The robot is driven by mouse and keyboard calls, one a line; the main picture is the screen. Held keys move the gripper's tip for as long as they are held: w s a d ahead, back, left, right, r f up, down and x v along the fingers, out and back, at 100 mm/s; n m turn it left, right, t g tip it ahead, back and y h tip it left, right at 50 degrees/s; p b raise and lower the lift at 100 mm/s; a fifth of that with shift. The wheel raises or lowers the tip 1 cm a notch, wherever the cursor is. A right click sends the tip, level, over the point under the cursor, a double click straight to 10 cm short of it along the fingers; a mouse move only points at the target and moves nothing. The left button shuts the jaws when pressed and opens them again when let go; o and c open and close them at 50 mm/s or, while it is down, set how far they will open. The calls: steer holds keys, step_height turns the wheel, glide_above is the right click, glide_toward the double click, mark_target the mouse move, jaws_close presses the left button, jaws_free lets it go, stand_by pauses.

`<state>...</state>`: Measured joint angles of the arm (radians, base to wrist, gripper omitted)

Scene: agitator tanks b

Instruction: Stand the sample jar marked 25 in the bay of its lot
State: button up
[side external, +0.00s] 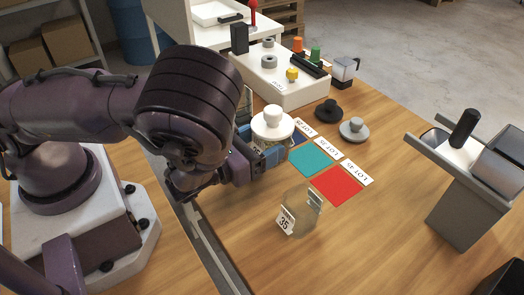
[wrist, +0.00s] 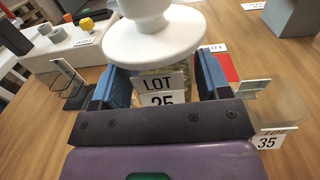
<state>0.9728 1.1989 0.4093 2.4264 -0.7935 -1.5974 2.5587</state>
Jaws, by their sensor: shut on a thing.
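My gripper (side external: 262,158) is shut on the sample jar, its blue fingers on both sides of the body. The jar has a white knobbed lid (side external: 272,122), and the wrist view shows its label (wrist: 162,90) reading LOT 25. The jar looks upright; its base is hidden, so I cannot tell whether it touches the table. Blue (side external: 298,138), teal (side external: 310,160) and red (side external: 337,186) bays lie in a row, each with a white LOT card beside it. The blue bay is nearest the held jar and partly hidden; the cards' numbers are hard to read.
A clear jar marked 35 (side external: 300,212) stands in front of the red bay; the wrist view shows it at right (wrist: 278,105). Black (side external: 328,110) and grey (side external: 353,129) lids lie behind the bays. A white block (side external: 283,88) with knobs and a grey stand (side external: 462,190) flank the area.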

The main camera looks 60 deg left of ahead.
steer(key=shift+r, duration=0.55)
steer(key=shift+w+d+h, duration=0.25)
steer(key=shift+h, duration=0.05)
steer(key=shift+m+h, duration=0.6)
steer(key=shift+h, duration=0.1)
steer(key=w+r, duration=0.1)
steer(key=w+a+r, duration=0.1)
steer(key=w, duration=0.1)
steer(key=w+a+r, duration=0.1)
steer(key=w+r, duration=0.1)
steer(key=shift+w+a, duration=0.1)
steer(key=shift+a, duration=0.05)
steer(key=w+a+r+y, duration=0.1)
steer(key=w+a+r, duration=0.2)
steer(key=a+r, duration=0.2)
steer(key=shift+a+r+n, duration=0.3)
steer(key=shift+f, duration=0.1)
